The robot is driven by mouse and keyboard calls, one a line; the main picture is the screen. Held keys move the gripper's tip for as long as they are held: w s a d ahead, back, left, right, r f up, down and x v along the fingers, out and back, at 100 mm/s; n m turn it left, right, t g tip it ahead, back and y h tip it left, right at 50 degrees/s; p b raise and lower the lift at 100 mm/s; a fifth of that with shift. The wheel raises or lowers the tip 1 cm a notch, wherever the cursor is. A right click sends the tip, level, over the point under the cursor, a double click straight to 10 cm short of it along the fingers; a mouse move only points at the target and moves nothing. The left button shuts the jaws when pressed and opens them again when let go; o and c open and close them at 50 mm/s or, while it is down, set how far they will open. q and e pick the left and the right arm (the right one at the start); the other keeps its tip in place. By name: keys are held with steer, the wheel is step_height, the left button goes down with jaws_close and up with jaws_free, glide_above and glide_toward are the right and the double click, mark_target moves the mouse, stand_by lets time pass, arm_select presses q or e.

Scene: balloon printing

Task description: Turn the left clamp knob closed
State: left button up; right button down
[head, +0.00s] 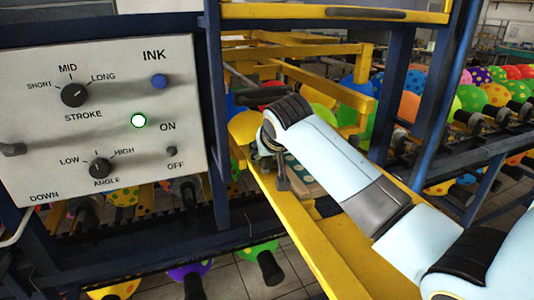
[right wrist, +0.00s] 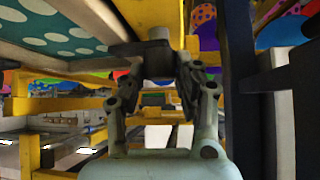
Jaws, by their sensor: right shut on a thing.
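My right arm reaches in from the lower right in the head view. My left gripper is not in view.
A grey control panel (head: 105,190) with stroke and angle dials, a blue ink button and a lit green light stands at the left. Yellow beams (head: 335,245) and blue posts (head: 217,110) surround my right gripper closely. Several colored balloons (head: 470,97) sit on racks behind.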

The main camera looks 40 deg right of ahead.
steer(key=shift+m+h, duration=0.4)
steer(key=shift+m, duration=0.1)
steer(key=c, duration=0.9)
jaws_free()
steer(key=shift+c, duration=0.2)
steer(key=v, duration=1.2)
steer(key=shift+w, duration=0.2)
